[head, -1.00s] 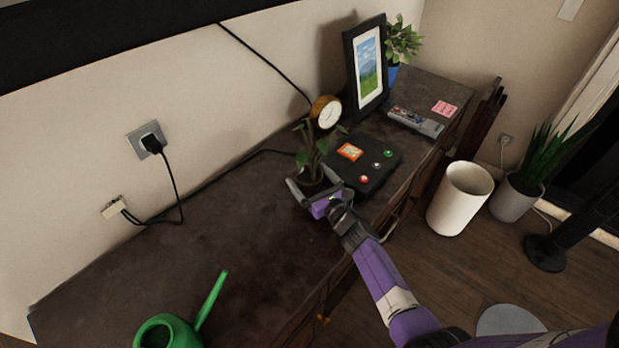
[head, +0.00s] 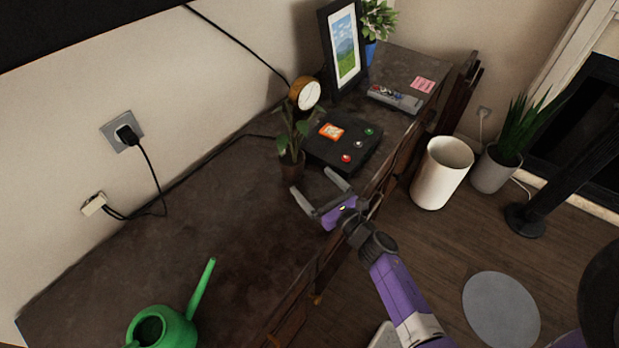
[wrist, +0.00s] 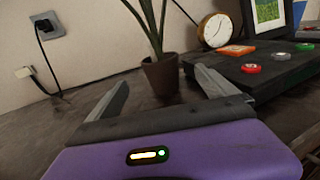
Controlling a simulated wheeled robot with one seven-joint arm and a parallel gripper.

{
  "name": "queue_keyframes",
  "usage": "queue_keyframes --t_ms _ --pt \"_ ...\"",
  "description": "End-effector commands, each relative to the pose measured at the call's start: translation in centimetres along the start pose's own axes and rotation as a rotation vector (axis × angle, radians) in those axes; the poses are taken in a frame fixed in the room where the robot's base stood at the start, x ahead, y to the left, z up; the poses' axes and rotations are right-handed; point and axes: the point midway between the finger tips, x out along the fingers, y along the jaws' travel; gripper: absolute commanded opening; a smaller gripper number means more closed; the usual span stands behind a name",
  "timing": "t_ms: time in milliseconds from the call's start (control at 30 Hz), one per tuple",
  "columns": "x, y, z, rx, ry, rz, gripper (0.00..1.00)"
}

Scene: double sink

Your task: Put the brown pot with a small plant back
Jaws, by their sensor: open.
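The brown pot (head: 292,168) with a small leafy plant (head: 294,128) stands upright on the dark cabinet top, next to the black box with buttons. My gripper (head: 320,193) is open and empty, a little in front of the pot and toward the cabinet's front edge. In the wrist view the pot (wrist: 161,74) stands beyond the spread fingers (wrist: 165,85), apart from them, with its stem rising out of the picture.
The black box (head: 342,142) with coloured buttons lies right of the pot, and a round clock (head: 305,93) stands behind. A picture frame (head: 343,48) and a remote (head: 395,99) are farther back. A green watering can (head: 165,328) stands at the front left. The middle cabinet top is clear.

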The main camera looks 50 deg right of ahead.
Motion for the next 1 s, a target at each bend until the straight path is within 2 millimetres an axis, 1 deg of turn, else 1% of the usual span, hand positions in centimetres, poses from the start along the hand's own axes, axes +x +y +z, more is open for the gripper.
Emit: queue_keyframes --t_ms 167,233,267,367,467,500,567,600,667,700,767,800,867,900,967,1000 --pt "-0.5 0.0 0.0 0.000 0.000 0.000 0.96" --pt "-0.8 0.3 0.0 0.018 0.001 0.002 0.96" --pt "-1.0 0.6 0.0 0.038 0.001 0.004 0.96" --pt "-3.0 2.4 0.0 0.186 0.006 0.014 0.96" --pt "-6.6 5.3 0.5 0.457 0.018 0.030 0.96" --pt "-8.3 6.5 0.9 0.588 0.027 0.034 0.96" --pt "-10.9 8.1 1.6 0.793 0.044 0.041 0.96" --pt "-12.6 9.1 2.2 0.932 0.056 0.043 0.96" --pt "-15.2 10.3 3.1 1.138 0.082 0.042 0.96" --pt "-16.8 11.1 3.8 1.275 0.100 0.041 0.96" --pt "-19.3 12.1 4.9 1.483 0.133 0.030 0.96" --pt "-20.8 12.7 5.7 1.620 0.157 0.019 0.96" --pt "-23.1 13.4 7.1 1.825 0.194 -0.004 0.96" --pt "-24.6 13.8 8.0 1.960 0.221 -0.025 0.96" --pt "-26.6 14.3 9.5 2.161 0.263 -0.064 0.96" --pt "-27.9 14.6 10.5 2.292 0.291 -0.098 0.96"
